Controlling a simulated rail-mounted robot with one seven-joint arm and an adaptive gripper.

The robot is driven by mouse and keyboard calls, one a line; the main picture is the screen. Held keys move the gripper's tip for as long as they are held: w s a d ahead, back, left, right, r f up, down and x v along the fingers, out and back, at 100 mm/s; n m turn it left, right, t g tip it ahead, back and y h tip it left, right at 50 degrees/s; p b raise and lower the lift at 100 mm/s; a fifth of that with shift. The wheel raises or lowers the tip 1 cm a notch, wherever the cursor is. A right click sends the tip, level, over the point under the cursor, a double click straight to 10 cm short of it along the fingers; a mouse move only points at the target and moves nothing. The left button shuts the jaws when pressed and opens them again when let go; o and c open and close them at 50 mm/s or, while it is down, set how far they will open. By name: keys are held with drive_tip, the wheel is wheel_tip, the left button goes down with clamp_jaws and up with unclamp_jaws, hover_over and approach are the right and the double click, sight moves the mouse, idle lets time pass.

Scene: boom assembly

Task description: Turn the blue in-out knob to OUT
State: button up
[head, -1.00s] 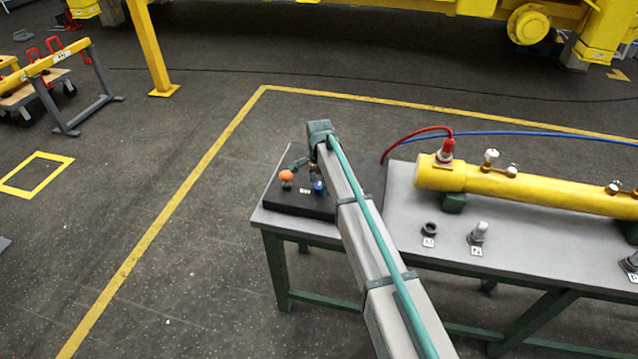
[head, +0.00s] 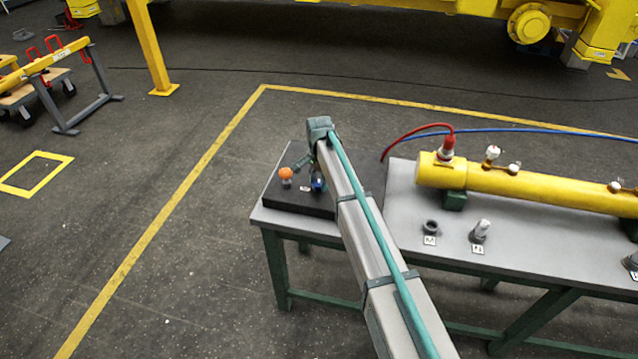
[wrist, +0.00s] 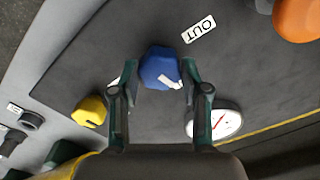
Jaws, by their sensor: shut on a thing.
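The blue knob (wrist: 160,67) sits on the dark panel between the two fingers of my gripper (wrist: 158,78) in the wrist view. The fingers are shut on its sides. A white pointer mark on the knob points toward the lower right of that view, not at the white OUT label (wrist: 199,29) at upper right. Another white label is mostly hidden behind the left finger. In the head view, the knob (head: 318,185) is a small blue patch on the panel, partly covered by my gripper (head: 309,170).
An orange knob (wrist: 297,18), a yellow knob (wrist: 90,111) and a white gauge with a red needle (wrist: 222,121) surround the blue knob. A yellow cylinder (head: 540,191) with hoses lies on the grey table (head: 400,225) to the right.

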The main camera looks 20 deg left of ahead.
sight(319, 183)
drive_tip(key=n+b, duration=0.2)
drive_tip(key=n, duration=0.2)
drive_tip(key=shift+f, duration=0.1)
drive_tip(key=n+b, duration=0.1)
drive_tip(key=n, duration=0.3)
drive_tip(key=n+b, duration=0.1)
drive_tip(key=n, duration=0.3)
drive_tip(key=shift+n, duration=0.3)
drive_tip(key=shift+n+b, duration=0.55)
drive_tip(key=shift+n, duration=0.95)
drive_tip(key=o, duration=1.1)
drive_tip(key=shift+o, duration=0.2)
drive_tip(key=shift+r, duration=0.25)
wheel_tip(319, 183, up, 12)
drive_tip(key=shift+f, duration=0.1)
